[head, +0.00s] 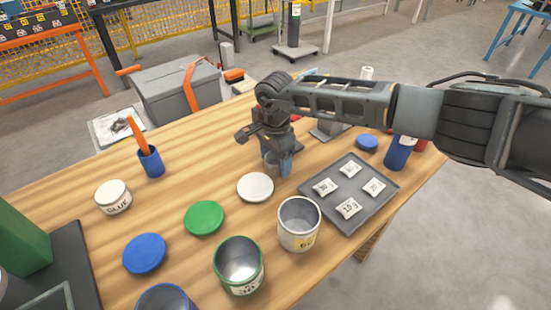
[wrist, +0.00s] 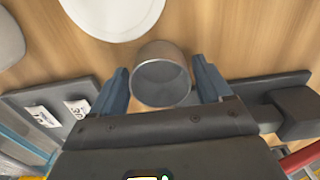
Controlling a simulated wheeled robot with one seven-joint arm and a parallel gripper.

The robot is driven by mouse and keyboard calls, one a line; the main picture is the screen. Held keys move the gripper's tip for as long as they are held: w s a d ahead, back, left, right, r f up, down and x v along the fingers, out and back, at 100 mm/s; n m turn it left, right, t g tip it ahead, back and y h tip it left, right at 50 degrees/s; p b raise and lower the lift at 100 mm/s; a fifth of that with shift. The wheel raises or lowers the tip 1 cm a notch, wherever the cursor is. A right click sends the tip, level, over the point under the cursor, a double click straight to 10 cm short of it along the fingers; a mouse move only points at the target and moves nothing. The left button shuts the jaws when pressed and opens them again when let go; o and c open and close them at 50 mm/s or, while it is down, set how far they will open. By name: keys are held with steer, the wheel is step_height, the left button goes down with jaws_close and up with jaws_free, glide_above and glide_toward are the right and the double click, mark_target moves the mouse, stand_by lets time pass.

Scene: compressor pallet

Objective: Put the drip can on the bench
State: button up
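The drip can, a small grey open-topped can (wrist: 162,82), is between the two blue fingers of my gripper (wrist: 163,84) in the wrist view. The fingers lie close against both sides of it, and my gripper looks shut on it. In the head view my gripper (head: 275,160) is low over the middle of the wooden bench (head: 170,205), and the can (head: 270,163) shows partly between the fingers. It is at or just above the bench top; I cannot tell if its base touches. The white round lid (head: 255,187) lies close in front of it.
A grey tray with several white packets (head: 361,208) lies to the right. An open white can (head: 299,224), a green-rimmed can (head: 239,265), a green lid (head: 204,218) and a blue lid (head: 145,254) are nearer. A blue cup (head: 151,162) and glue tub (head: 113,197) stand left.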

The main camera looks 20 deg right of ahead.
steer(key=shift+o, duration=0.5)
steer(key=shift+r, duration=0.15)
steer(key=shift+r, duration=0.25)
step_height(320, 180, up, 12)
steer(key=b, duration=0.1)
steer(key=shift+f, duration=0.25)
